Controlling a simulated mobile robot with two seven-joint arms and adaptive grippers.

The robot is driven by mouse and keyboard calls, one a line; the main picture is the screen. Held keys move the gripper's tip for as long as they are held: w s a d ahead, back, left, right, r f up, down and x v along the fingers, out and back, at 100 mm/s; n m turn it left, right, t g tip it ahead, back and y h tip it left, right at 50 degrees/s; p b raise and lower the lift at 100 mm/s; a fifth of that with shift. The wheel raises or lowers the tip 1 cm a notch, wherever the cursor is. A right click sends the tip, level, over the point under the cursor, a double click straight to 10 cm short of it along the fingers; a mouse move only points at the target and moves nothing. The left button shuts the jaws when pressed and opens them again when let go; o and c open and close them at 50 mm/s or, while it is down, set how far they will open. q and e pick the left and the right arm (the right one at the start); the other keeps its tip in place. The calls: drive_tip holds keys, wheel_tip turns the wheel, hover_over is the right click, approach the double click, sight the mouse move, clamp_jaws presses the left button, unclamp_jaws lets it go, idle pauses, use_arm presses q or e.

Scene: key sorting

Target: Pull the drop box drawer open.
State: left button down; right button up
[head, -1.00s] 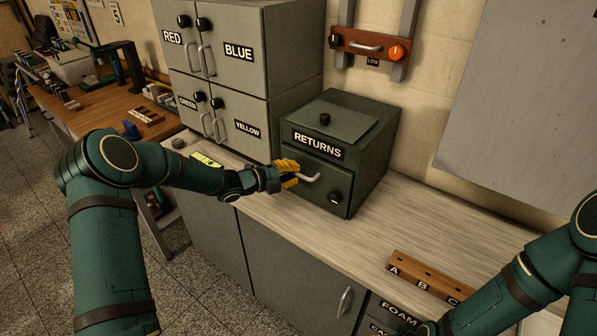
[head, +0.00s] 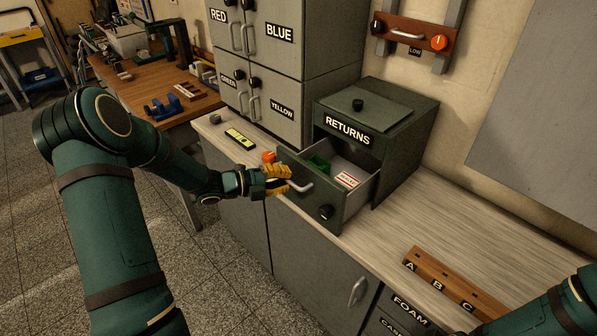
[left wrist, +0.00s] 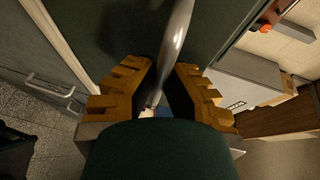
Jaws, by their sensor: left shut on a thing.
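The drop box (head: 404,115) is a dark green-grey box labelled RETURNS, standing on the counter. Its drawer (head: 338,209) is pulled out, and a green item (head: 318,163) and a white card with red print (head: 346,179) lie inside. My left gripper (head: 285,183) is at the left part of the drawer's curved metal handle (head: 300,187). In the left wrist view the yellow fingers (left wrist: 160,95) are on both sides of the handle bar (left wrist: 175,40), shut on it. Only the forearm of my right arm (head: 560,315) shows; its gripper is out of view.
Labelled lockers (head: 263,70) stand left of the box. A yellow-green device (head: 240,138) lies on the counter before them. An orange thing (head: 268,156) shows behind my left gripper. A wooden A-B-C rack (head: 455,287) is front right. The counter right of the box is clear.

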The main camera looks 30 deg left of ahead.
use_arm(q)
drive_tip(key=shift+s+a, duration=0.2)
drive_tip(key=shift+s, duration=0.45)
drive_tip(key=shift+s+a, duration=0.2)
drive_tip(key=shift+s, duration=0.45)
drive_tip(key=c, duration=1)
unclamp_jaws()
drive_tip(key=v, duration=1.2)
drive_tip(key=shift+r, duration=0.1)
drive_tip(key=shift+w+d, duration=0.1)
drive_tip(key=shift+w, duration=0.05)
